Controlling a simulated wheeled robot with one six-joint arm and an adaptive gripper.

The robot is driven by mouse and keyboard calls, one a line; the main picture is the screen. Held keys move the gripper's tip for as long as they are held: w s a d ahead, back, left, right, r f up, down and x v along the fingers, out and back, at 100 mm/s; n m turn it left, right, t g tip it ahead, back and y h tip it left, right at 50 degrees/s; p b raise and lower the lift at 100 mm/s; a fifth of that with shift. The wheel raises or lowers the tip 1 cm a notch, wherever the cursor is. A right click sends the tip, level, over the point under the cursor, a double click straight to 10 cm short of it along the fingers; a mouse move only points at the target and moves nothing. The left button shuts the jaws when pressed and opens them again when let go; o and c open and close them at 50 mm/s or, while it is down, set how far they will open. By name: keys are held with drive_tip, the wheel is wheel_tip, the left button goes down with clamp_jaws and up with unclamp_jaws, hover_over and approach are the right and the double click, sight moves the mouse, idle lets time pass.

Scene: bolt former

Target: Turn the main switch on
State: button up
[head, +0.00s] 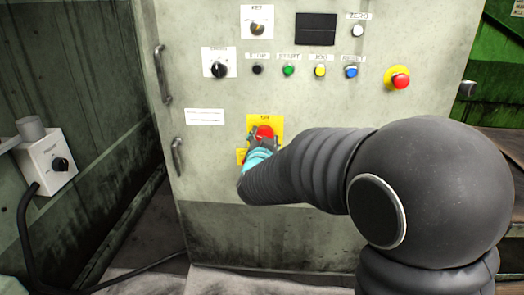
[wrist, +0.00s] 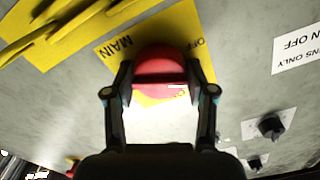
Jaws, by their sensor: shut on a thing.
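The main switch is a red rotary knob (head: 264,132) on a yellow plate (head: 251,121), low on the front of the pale green cabinet. In the wrist view the red knob (wrist: 160,65) sits between my two fingers, with its raised grip bar lying across from finger to finger. My gripper (wrist: 158,84) is shut on the knob; in the head view my gripper (head: 262,143) covers its lower part. The words MAIN and OFF show upside down on the plate in the wrist view. The knob's exact pointing is hard to tell.
Above are a key switch (head: 257,27), a dark screen (head: 316,29), a black selector (head: 219,69) and a row of small buttons. A red emergency stop (head: 400,81) is at the right. Door handles (head: 163,76) line the left edge. A grey box (head: 48,160) stands left.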

drive_tip(key=m+b, duration=0.2)
drive_tip(key=b, duration=0.1)
drive_tip(key=shift+f+m, duration=0.25)
drive_tip(key=shift+m, duration=0.15)
drive_tip(key=m+b, duration=0.1)
drive_tip(key=m, duration=0.1)
drive_tip(key=shift+r+m+b, duration=0.15)
drive_tip(key=shift+m+b, duration=0.2)
drive_tip(key=shift+m, duration=0.05)
drive_tip(key=m, duration=0.3)
drive_tip(key=shift+r, duration=0.1)
drive_tip(key=shift+m, duration=2.2)
drive_tip(key=o, duration=1.2)
